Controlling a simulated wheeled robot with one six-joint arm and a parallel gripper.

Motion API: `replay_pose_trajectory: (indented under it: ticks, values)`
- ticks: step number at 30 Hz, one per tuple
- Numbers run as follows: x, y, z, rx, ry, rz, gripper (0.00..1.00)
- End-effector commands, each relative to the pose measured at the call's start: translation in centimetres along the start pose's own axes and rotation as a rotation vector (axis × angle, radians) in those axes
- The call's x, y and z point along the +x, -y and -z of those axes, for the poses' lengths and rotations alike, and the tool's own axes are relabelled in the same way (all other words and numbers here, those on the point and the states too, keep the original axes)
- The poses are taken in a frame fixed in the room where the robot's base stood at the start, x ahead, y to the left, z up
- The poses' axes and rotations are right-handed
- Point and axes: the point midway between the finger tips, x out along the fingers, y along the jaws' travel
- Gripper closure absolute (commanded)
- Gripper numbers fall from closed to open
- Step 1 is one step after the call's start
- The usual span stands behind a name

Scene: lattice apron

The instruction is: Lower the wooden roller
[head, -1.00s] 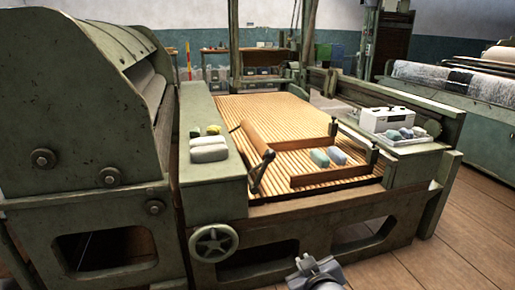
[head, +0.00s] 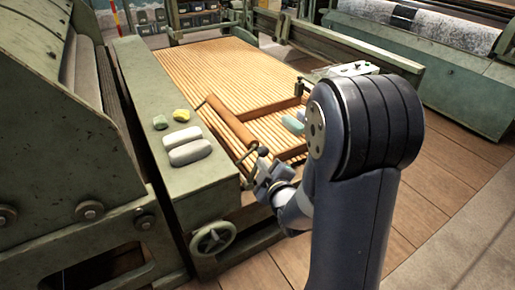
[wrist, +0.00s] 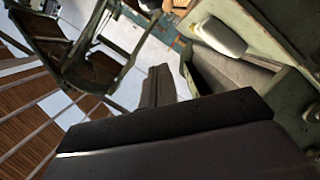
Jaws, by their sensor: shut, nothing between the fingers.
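The wooden roller (head: 230,123) is a brown bar lying slantwise over the near left part of the slatted wooden apron (head: 215,70). A dark lever with a round black knob (head: 263,151) stands at the roller's near end. My gripper (head: 266,174) is shut and empty, close to the knob on its near side. I cannot tell whether it touches the lever. My arm hides the right part of the apron frame. In the wrist view a large dark shape fills the bottom, and neither the roller nor the lever can be made out clearly.
The green side ledge (head: 207,197) left of the roller carries pale blocks (head: 189,152) and small green and yellow lumps (head: 181,115). A handwheel (head: 213,238) sticks out at the front. Pale blue-green pieces (head: 294,122) lie on the apron. Wooden floor is free at right.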

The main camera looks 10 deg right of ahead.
Motion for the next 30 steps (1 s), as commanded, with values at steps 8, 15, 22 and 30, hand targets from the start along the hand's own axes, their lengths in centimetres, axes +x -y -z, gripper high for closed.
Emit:
replay_pose_trajectory:
  ticks: [8,15,22,30]
  values:
    - [4.6,0.1,0.0,0.001,0.000,0.002,1.00]
    - [9.2,0.1,0.0,0.002,0.000,0.001,1.00]
    - [10.2,0.1,-3.0,0.003,0.004,-0.001,1.00]
    - [10.4,0.1,-4.0,0.002,0.002,0.000,1.00]
